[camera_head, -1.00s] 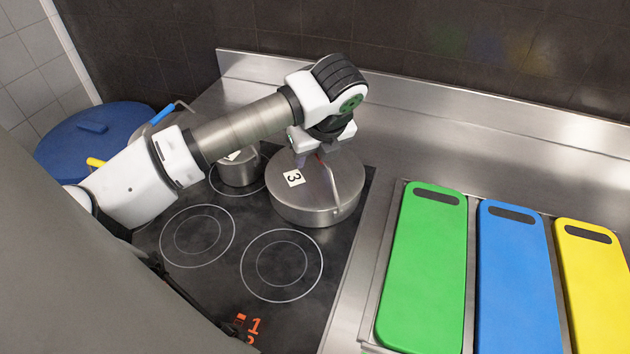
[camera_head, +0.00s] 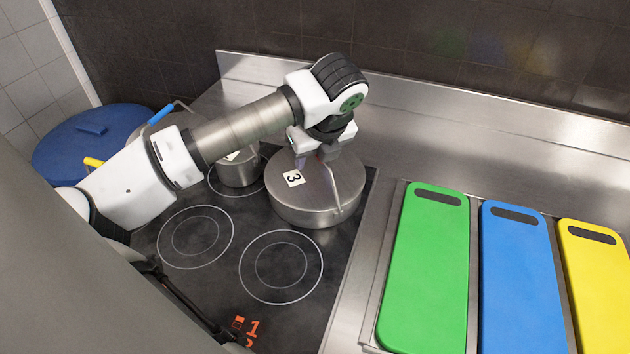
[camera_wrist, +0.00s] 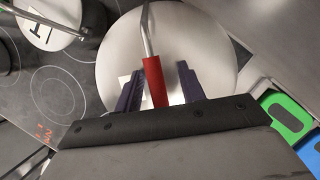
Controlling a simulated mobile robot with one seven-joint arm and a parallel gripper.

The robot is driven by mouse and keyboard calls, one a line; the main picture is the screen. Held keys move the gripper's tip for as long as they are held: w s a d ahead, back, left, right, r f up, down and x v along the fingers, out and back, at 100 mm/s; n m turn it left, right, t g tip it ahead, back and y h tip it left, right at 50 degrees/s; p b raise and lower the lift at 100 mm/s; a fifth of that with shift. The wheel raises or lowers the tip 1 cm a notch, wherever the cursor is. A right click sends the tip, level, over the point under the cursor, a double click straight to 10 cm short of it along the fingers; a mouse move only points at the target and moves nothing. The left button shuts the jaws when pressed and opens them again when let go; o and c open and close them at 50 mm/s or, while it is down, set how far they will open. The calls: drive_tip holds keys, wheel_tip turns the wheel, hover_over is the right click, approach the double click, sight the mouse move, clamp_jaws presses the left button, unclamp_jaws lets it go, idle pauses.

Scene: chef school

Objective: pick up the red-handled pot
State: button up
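The red-handled pot (camera_head: 312,207) is a wide steel pot with a lid and a white label reading 3, on the right rear part of the hob. In the wrist view, its red handle (camera_wrist: 153,82) runs up between the two dark fingers of my gripper (camera_wrist: 160,72), with a gap on each side. My gripper (camera_head: 322,158) is open, over the lid in the head view. The red handle is hidden behind it there. I cannot tell how far the fingertips are above the lid.
A smaller steel pot (camera_head: 238,172) stands left of it, behind my arm. The black hob (camera_head: 205,283) is clear in front. Green (camera_head: 425,265), blue (camera_head: 515,275) and yellow (camera_head: 598,275) boards lie right. A blue lid (camera_head: 85,140) is far left; the steel backsplash (camera_head: 430,115) rises behind.

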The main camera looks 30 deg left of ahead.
drive_tip(key=shift+c, duration=0.4)
clamp_jaws()
idle(0.9)
